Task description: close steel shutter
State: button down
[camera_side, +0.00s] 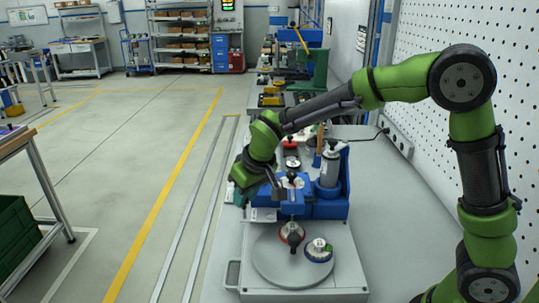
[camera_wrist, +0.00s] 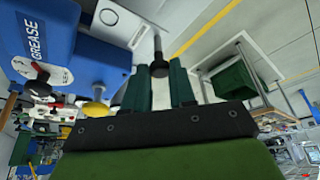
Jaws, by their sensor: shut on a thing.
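My gripper (camera_wrist: 160,78) shows in the wrist view with its two green fingers on either side of a black knob (camera_wrist: 159,66), and it is shut on this knob. The knob sits on the end of a short metal rod beside a light grey steel plate (camera_wrist: 113,22), which I take to be the shutter. The plate lies against a blue housing marked GREASE (camera_wrist: 55,48). In the side view my gripper (camera_side: 243,196) is at the left side of the blue station (camera_side: 322,209). The fingers largely hide the knob there, and how far the shutter stands open cannot be told.
A grey round turntable (camera_side: 270,272) with red-rimmed and blue-green-rimmed parts lies in front of the station. A grey canister (camera_side: 330,168) stands in it at the right. A pegboard wall (camera_side: 440,30) bounds the right side. The floor at the left is mostly clear.

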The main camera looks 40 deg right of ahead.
send_over(271, 220)
jog(key=shift+d, duration=0.1)
jog(key=c, duration=0.9)
grip_release()
jog(key=shift+c, duration=0.2)
jog(key=v, duration=1.7)
jog(key=shift+w, duration=0.1)
jog(key=s+d+f+m+t+y, duration=0.1)
jog(key=s+f+m, duration=0.1)
jog(key=s, duration=0.4)
jog(key=s+d+f+m+t+y, duration=0.1)
jog(key=s+f+m, duration=0.1)
jog(key=s+f, duration=0.2)
jog(key=shift+s+d+t, duration=0.25)
jog(key=shift+s+t, duration=0.05)
jog(key=shift+s, duration=0.9)
